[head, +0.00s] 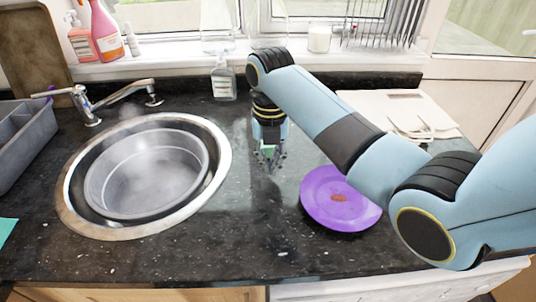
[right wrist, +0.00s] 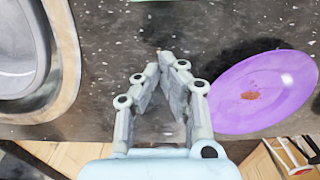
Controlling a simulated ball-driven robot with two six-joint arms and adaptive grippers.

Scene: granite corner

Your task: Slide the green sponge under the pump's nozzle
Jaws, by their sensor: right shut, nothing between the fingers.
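The pump bottle (head: 223,82) is clear with a pale label and stands upright at the back of the counter, behind and right of the sink. My right gripper (head: 269,160) points down over the counter, right of the sink and in front of the bottle. It is shut and empty; its fingertips (right wrist: 163,58) also show in the right wrist view. A small green patch (head: 268,150) shows at the fingers; I cannot tell whether it is the green sponge, mostly hidden there. No sponge is clear in the right wrist view. My left gripper is out of view.
A purple plate (head: 318,208) with a brown stain lies right of the gripper. The round sink (head: 222,170) holds a grey basin (head: 150,175). A white board (head: 385,103) lies at the back right. A teal flat thing (head: 6,230) shows at the left edge.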

